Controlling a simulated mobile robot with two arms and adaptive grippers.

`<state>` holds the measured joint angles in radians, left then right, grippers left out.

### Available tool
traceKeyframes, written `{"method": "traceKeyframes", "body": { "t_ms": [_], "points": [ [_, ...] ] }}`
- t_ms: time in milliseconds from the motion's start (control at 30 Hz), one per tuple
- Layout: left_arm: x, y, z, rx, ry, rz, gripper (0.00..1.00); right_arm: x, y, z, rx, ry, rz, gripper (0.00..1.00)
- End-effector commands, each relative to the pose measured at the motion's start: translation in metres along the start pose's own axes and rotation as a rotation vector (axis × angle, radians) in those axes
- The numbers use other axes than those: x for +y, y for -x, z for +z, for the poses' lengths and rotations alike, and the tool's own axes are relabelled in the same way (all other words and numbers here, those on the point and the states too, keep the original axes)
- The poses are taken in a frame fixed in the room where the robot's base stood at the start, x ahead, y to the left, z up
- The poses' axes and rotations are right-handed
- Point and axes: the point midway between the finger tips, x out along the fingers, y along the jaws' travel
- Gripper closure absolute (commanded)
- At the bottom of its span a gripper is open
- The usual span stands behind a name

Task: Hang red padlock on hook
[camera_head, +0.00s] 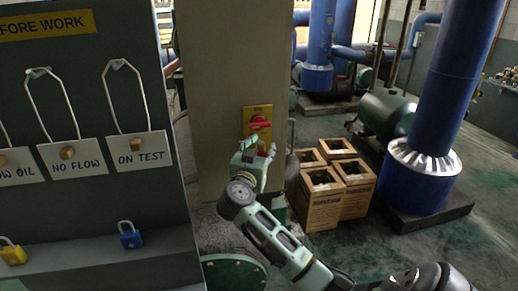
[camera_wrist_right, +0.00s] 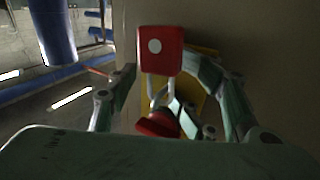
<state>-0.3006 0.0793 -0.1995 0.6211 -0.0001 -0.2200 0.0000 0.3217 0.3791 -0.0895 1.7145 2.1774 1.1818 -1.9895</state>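The red padlock (camera_wrist_right: 160,50) with a white dot shows in the wrist view, its shackle beside a red switch handle (camera_wrist_right: 155,124). I cannot tell whether the shackle passes through the handle. My right gripper (camera_head: 266,151) is at the pillar, just below the red switch on its yellow plate (camera_head: 258,122). In the wrist view its fingers (camera_wrist_right: 160,68) stand close on both sides of the padlock; firm contact is unclear. The board at left has wire hooks (camera_head: 121,66) above tags "ON TEST" (camera_head: 141,150) and "NO FLOW" (camera_head: 75,160). My left gripper is not in view.
A blue padlock (camera_head: 130,236) and a yellow padlock (camera_head: 12,252) are on the ledge below the board. Wooden crates (camera_head: 322,204) stand right of the pillar (camera_head: 222,80). A large blue pipe (camera_head: 450,85) rises at the right.

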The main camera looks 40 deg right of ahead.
Motion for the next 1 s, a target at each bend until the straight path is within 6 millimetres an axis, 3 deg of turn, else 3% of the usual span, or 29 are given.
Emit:
{"method": "traceKeyframes", "body": {
  "t_ms": [33, 100, 667, 867, 1000],
  "points": [
    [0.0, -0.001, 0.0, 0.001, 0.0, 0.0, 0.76, 0.0, 0.0, 0.009, -0.017, 0.006, 0.0, 0.45],
    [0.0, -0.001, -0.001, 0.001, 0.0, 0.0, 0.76, 0.0, 0.001, 0.01, -0.018, 0.007, -0.001, 0.41],
    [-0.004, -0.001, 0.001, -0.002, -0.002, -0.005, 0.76, -0.004, 0.005, 0.014, -0.025, 0.011, -0.008, 0.41],
    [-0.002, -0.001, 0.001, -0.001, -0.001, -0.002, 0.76, -0.003, 0.029, 0.011, -0.02, 0.006, -0.009, 0.41],
    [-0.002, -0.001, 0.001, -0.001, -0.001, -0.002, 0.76, -0.001, 0.059, 0.006, -0.013, 0.001, -0.007, 0.41]
  ]
}}
